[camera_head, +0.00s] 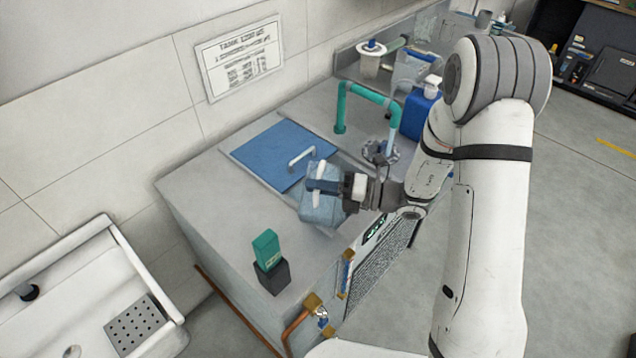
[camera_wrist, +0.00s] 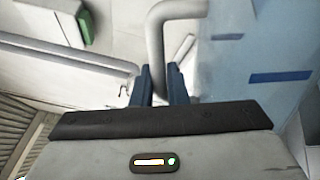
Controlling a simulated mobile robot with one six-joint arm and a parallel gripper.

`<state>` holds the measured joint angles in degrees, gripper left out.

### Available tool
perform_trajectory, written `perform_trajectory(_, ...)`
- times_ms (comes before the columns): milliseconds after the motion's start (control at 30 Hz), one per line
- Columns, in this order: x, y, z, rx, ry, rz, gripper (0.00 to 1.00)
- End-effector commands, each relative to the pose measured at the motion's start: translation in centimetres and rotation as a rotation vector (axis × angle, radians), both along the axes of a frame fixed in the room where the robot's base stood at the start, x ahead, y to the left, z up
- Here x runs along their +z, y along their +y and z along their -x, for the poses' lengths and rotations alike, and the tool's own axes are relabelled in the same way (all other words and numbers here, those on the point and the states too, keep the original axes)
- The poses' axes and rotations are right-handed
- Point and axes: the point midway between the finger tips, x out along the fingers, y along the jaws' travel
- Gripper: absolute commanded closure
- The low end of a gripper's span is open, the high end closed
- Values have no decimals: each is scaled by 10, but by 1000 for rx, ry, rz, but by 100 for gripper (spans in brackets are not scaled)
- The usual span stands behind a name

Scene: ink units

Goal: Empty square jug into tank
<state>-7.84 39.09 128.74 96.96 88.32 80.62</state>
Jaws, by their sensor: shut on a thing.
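My gripper (camera_head: 322,186) is shut on the pale handle of the square jug (camera_head: 322,211), a translucent light-blue vessel at the front of the grey unit. In the wrist view the blue fingers (camera_wrist: 161,88) close on the handle bar, and the jug's clear wall with blue marks (camera_wrist: 280,77) fills the right side. The jug's tilt and any liquid in it cannot be told. The tank unit (camera_head: 215,200) has a blue lid (camera_head: 275,158) with a white handle in a rail frame. The jug and gripper partly hide the area right of the lid.
A teal pipe (camera_head: 365,94) rises behind the lid, near a blue canister (camera_head: 418,113) and a white-topped container (camera_head: 371,58). A white sink (camera_head: 95,290) is at lower left.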

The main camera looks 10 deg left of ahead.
Motion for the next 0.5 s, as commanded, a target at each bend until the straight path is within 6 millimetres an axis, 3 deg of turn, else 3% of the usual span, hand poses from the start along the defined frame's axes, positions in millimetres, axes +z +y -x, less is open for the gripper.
perform_trajectory(500, -1, 0, -17, 0, 157, 1, 100)
